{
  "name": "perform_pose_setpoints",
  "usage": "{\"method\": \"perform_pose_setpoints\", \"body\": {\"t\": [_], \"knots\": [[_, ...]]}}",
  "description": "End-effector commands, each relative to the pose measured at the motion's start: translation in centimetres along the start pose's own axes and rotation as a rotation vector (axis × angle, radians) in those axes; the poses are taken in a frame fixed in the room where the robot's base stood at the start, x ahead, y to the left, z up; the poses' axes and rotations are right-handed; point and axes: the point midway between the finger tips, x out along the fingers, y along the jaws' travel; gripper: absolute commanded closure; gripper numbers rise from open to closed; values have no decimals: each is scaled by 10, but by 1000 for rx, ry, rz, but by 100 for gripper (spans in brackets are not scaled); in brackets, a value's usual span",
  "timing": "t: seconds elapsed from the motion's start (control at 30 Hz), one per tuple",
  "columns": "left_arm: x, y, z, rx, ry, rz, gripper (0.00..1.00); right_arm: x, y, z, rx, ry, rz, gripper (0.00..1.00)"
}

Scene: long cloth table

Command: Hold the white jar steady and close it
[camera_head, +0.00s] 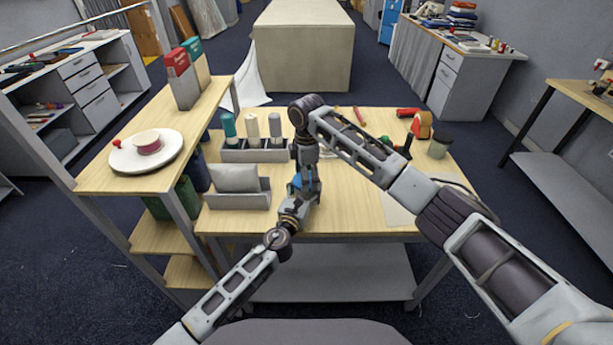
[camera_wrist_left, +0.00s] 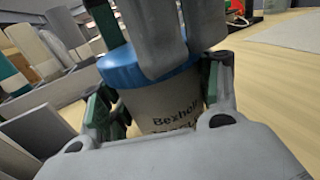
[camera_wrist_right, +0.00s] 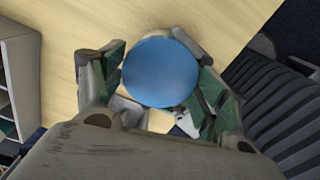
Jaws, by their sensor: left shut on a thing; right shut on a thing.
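The white jar (camera_wrist_left: 160,108) has dark lettering and stands upright in the left wrist view. My left gripper (camera_wrist_left: 165,92) is shut around its body, one finger on each side. The blue lid (camera_wrist_right: 160,72) sits on top of the jar; how tightly it is seated cannot be told. My right gripper (camera_wrist_right: 158,82) comes from above and is shut on the lid's rim. In the head view, the blue lid (camera_head: 297,184) is a small patch between my two grippers, near the table's front edge, and the jar is mostly hidden by them.
On the table (camera_head: 345,215), a grey rack (camera_head: 255,155) with several bottles and a grey holder (camera_head: 237,200) stand to the left. A jar with a dark lid (camera_head: 439,146) and a tape dispenser (camera_head: 422,126) stand at the right. A pale sheet (camera_head: 400,212) lies front right.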

Motion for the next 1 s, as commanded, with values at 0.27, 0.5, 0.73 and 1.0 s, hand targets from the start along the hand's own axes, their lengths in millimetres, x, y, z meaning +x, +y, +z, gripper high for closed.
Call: {"method": "perform_pose_setpoints", "body": {"t": [0.27,0.5,0.73,1.0], "knots": [[0,4,-1,1,1,7,100,1,1,6,9,-9,0,37],[0,3,-1,1,1,5,100,0,1,4,6,-6,0,5],[0,2,0,0,1,3,100,0,0,2,3,-3,0,5],[0,1,0,0,1,2,100,-11,1,1,2,-2,1,5]]}}
